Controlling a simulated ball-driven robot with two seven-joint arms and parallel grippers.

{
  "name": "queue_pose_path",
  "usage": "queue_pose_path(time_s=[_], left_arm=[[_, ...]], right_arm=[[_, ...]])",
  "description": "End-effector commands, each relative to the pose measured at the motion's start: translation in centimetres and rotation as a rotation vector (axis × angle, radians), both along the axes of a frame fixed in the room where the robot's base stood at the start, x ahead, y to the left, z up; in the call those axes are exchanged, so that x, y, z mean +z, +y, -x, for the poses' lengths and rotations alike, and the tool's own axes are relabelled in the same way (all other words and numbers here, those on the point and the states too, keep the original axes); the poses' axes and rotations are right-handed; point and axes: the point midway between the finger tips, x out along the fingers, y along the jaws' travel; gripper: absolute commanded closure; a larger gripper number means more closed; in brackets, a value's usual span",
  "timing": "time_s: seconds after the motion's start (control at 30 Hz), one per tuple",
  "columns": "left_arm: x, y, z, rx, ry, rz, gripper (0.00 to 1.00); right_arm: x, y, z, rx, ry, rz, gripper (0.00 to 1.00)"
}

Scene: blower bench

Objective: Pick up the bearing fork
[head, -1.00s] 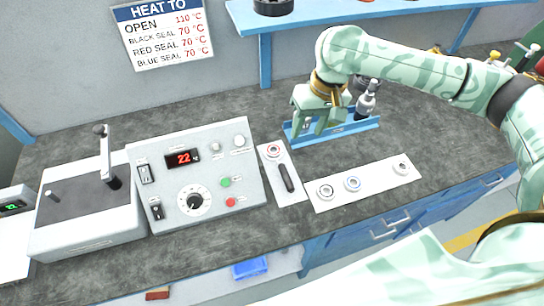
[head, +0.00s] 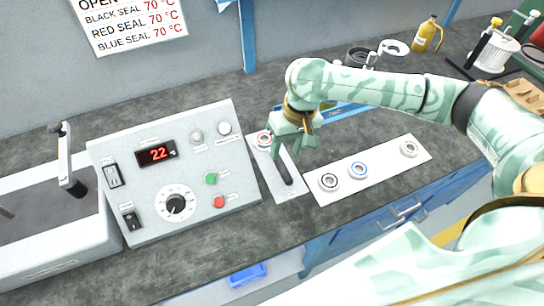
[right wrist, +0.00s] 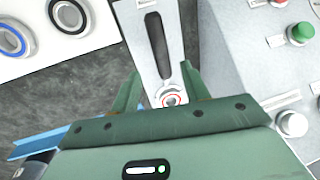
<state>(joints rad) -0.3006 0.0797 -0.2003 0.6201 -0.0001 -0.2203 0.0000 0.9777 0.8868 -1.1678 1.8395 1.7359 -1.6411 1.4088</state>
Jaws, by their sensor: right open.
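The bearing fork's black grip (head: 285,173) lies on a narrow white board (head: 292,192), with a red-sealed bearing (head: 264,139) at the far end. In the right wrist view, the dark grip (right wrist: 157,45) is beyond my fingertips and the red-ringed bearing (right wrist: 171,99) is near the palm. The fork's head is hard to make out. My right gripper (head: 291,148) is open and empty above the board, covering part of it in the head view. In the right wrist view its fingers (right wrist: 160,82) stand either side of the board. My left gripper is not in view.
A control box (head: 175,175) reading 22 stands left of the board. A white strip (head: 385,170) with several bearings lies to the right. A blue rack (head: 345,110) is behind, partly hidden by my arm. A yellow bottle (head: 427,34) stands at the back right.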

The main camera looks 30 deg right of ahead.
Motion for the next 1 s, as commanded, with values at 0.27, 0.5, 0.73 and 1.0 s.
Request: queue_pose_path(time_s=[0.27,0.5,0.73,1.0], left_arm=[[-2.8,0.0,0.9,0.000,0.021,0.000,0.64],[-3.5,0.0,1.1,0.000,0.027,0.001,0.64],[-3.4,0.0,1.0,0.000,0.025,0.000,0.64],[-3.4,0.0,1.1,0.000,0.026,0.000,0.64]], right_arm=[[-3.9,1.0,-0.2,0.001,0.007,-0.002,0.54],[-5.2,1.3,-0.3,0.000,0.000,0.000,0.54],[-5.0,1.3,-0.3,0.000,-0.001,0.000,0.88],[-5.0,1.3,-0.3,0.000,-0.002,0.000,1.00]])
